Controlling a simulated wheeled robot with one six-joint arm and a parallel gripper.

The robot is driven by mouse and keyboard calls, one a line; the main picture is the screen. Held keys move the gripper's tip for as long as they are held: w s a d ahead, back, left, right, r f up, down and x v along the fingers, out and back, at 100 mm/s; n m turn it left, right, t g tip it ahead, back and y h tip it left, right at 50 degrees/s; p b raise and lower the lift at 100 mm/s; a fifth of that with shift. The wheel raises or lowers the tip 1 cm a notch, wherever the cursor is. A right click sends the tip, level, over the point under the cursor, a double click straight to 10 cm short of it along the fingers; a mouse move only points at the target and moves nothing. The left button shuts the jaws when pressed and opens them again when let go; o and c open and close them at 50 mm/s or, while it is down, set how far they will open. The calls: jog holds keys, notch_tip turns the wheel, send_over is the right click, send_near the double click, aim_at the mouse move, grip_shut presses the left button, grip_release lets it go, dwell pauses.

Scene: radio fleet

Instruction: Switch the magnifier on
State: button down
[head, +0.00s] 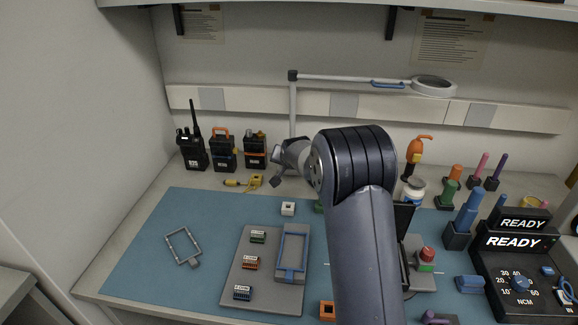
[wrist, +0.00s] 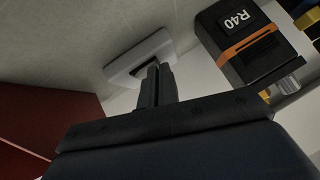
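The magnifier has a round white-rimmed head (head: 433,86) at the upper right of the head view. Its pale arm, with a blue handle (head: 388,84), runs left to an upright post (head: 293,108). My gripper (head: 275,181) is low near the post, left of my dark arm link, pointing down and left. The foot of the post is hidden behind my wrist. In the wrist view my fingers (wrist: 157,83) stand close together, shut, with nothing visible between them. Their tips overlap a white plate with a dark recess (wrist: 140,58); I cannot tell whether they touch it.
An orange-banded black pack marked R40 (wrist: 251,40) is close right of the fingers in the wrist view. A black radio (head: 193,150) and orange-trimmed packs (head: 222,152) stand left of my gripper. A yellow tool (head: 254,182) lies beside it. The blue mat (head: 150,240) is partly clear at left.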

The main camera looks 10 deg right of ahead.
jog(key=shift+a+f+b, duration=0.25)
jog(key=shift+f+b, duration=0.15)
jog(key=shift+b, duration=0.1)
jog(key=shift+s+f, duration=0.1)
jog(key=shift+f, duration=0.05)
jog(key=shift+s+d, duration=0.2)
jog(key=shift+d, duration=0.3)
jog(key=r+p, duration=0.1)
jog(key=r, duration=0.1)
jog(key=r+p, duration=0.1)
jog(key=r, duration=0.2)
jog(key=shift+a+r, duration=0.2)
jog(key=shift+r, duration=0.05)
jog(key=a+v, duration=0.1)
jog(key=v, duration=0.8)
jog(key=shift+a+r, duration=0.25)
jog(key=shift+a, duration=0.1)
jog(key=shift+w, duration=0.15)
